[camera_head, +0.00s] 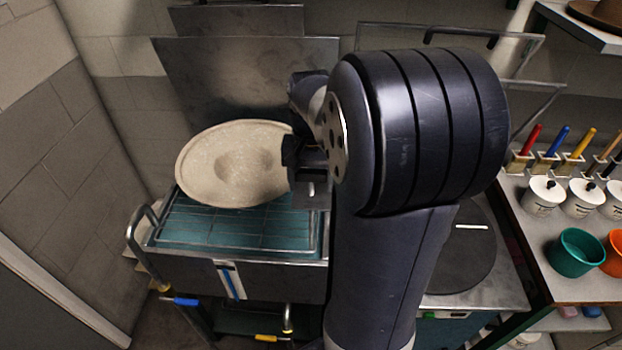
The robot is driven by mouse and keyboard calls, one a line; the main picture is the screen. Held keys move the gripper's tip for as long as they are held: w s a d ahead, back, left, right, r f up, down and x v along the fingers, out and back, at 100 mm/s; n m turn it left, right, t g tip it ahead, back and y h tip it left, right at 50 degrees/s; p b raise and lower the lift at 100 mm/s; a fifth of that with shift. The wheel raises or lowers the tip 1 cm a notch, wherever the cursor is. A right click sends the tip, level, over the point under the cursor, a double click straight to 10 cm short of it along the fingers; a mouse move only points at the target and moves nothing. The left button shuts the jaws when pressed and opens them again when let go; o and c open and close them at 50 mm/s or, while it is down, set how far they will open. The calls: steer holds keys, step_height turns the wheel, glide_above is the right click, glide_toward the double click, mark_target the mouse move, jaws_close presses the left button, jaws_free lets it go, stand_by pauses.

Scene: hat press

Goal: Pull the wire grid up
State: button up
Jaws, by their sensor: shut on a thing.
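The wire grid (205,231) lies over the teal surface of a metal tray, its thin bars and frame showing in the front part. A cream hat (247,165) with a wide brim and a dip at its middle is above the back of the grid, hiding part of it. My gripper (298,165) is at the hat's right brim and appears shut on it. The fingertips are partly hidden by the hat and my wrist. The grid's right back corner is hidden by my arm.
The metal tray (250,276) has a bent handle (136,235) at its left. A metal panel (225,85) stands behind. A dark round plate (465,255) lies right of my arm. The right bench holds brushes, white pots, a teal cup (576,255) and an orange cup (613,254).

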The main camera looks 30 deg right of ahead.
steer(key=o, duration=1)
steer(key=shift+w+d+r, duration=0.1)
steer(key=shift+w+r, duration=0.05)
steer(key=shift+r, duration=0.2)
steer(key=o, duration=0.4)
steer(key=shift+f, duration=0.15)
step_height(320, 180, up, 11)
steer(key=shift+f+b, duration=0.1)
steer(key=shift+b, duration=0.3)
step_height(320, 180, down, 11)
steer(key=shift+f, duration=0.2)
